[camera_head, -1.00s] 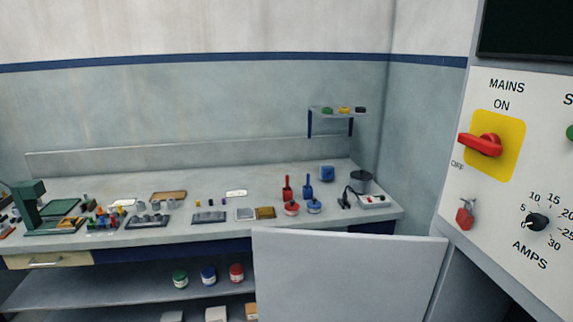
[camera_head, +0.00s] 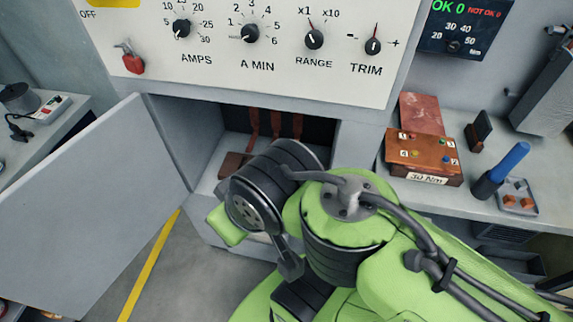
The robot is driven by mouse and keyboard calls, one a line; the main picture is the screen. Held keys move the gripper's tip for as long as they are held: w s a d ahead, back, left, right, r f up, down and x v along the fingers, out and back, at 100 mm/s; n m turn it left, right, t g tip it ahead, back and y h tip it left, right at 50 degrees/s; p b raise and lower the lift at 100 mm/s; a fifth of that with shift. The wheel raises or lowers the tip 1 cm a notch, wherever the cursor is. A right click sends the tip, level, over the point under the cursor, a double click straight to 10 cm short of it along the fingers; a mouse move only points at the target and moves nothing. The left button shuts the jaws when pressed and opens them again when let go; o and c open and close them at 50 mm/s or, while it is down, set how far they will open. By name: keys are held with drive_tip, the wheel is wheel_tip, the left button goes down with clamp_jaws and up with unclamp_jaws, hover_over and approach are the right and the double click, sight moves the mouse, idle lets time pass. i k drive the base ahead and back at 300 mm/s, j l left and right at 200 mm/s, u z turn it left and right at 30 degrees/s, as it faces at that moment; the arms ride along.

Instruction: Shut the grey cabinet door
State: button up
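The grey cabinet door (camera_head: 95,205) stands wide open on the left, swung out from the cabinet under the white control panel. Its hinge side is at the left edge of the dark cabinet opening (camera_head: 290,122). Inside the opening are reddish-brown upright bars (camera_head: 275,125). My green and black arm reaches up from the lower right in front of the cabinet, apart from the door in the picture. My gripper's fingers cannot be made out; the arm's links hide them or they are out of view.
The white panel (camera_head: 270,75) with several knobs and a red padlock (camera_head: 132,62) hangs above the opening. A bench on the right holds a brown terminal box (camera_head: 425,155) and a blue-handled tool (camera_head: 508,165).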

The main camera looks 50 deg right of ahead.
sight(73, 223)
drive_tip(key=z, duration=0.65)
drive_tip(key=k+j+z, duration=0.15)
drive_tip(key=j, duration=0.2)
drive_tip(key=j+z, duration=0.15)
drive_tip(key=j, duration=0.25)
drive_tip(key=k+j+z, duration=0.3)
drive_tip(key=j, duration=0.35)
drive_tip(key=j+z, duration=0.15)
drive_tip(key=j, duration=0.25)
drive_tip(key=k+j+z, duration=0.2)
drive_tip(key=j, duration=0.15)
drive_tip(key=j+z, duration=0.15)
drive_tip(key=j, duration=0.25)
drive_tip(key=k+j+z, duration=0.15)
drive_tip(key=j, duration=0.2)
drive_tip(key=k+j+z, duration=0.2)
drive_tip(key=j, duration=0.15)
drive_tip(key=i+j+z, duration=0.2)
drive_tip(key=j, duration=0.4)
drive_tip(key=j+z, duration=0.2)
drive_tip(key=j, duration=0.35)
drive_tip(key=u, duration=0.4)
drive_tip(key=k+l+u, duration=0.1)
drive_tip(key=u, duration=0.35)
drive_tip(key=k+u, duration=0.1)
drive_tip(key=u, duration=0.3)
drive_tip(key=k+u, duration=0.1)
drive_tip(key=u, duration=0.75)
drive_tip(key=k+j, duration=0.05)
